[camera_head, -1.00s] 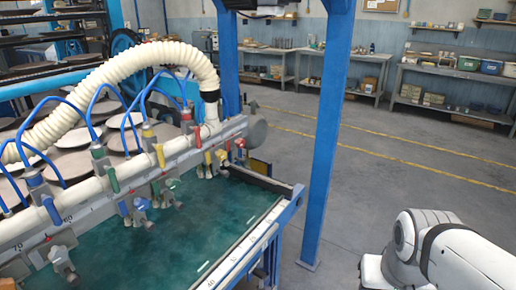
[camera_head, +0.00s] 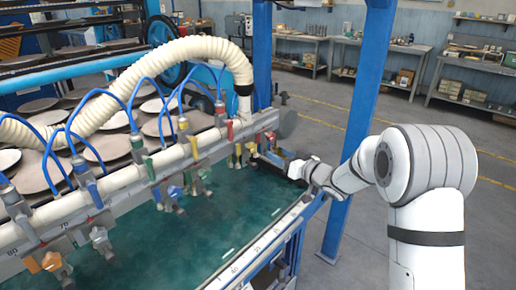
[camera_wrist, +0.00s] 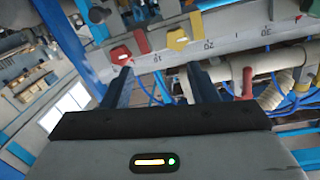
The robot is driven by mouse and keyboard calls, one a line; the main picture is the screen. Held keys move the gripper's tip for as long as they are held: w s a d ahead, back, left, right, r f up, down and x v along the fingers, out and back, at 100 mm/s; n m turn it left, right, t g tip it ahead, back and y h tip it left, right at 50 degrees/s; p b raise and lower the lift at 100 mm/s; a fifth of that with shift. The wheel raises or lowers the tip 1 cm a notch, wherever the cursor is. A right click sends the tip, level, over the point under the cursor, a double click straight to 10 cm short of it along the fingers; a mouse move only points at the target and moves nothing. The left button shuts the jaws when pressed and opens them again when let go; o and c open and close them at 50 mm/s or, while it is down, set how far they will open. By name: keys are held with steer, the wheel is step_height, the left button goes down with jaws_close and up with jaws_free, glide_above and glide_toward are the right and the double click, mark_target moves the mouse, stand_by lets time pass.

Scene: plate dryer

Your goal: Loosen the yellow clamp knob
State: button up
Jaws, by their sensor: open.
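In the head view, small yellow (camera_head: 238,153) and red (camera_head: 252,148) knobs show near the right end of the rail. My gripper (camera_wrist: 160,72) is open and empty. Its two fingers point toward the rail, apart from the yellow knob, with the knob above the gap near the right finger. In the head view, my gripper (camera_head: 299,168) is right of the rail end, its fingers hard to make out.
A blue post (camera_head: 358,130) stands close behind my arm. A cream corrugated hose (camera_head: 150,62) and blue tubes arch over the rail (camera_head: 135,180). Orange knobs (camera_head: 50,262) sit at the lower left. The green bed (camera_head: 190,230) below the rail is clear.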

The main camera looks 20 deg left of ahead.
mark_target(254, 149)
steer(key=shift+n+g+y, duration=0.4)
steer(key=shift+g+y, duration=0.3)
steer(key=x, duration=0.3)
steer(key=s+p+x, duration=0.1)
steer(key=x, duration=0.5)
steer(key=shift+s+a+f+p, duration=0.25)
steer(key=shift+a+f+p, duration=0.05)
steer(key=shift+a+p, duration=0.1)
steer(key=shift+c, duration=0.4)
steer(key=c, duration=0.9)
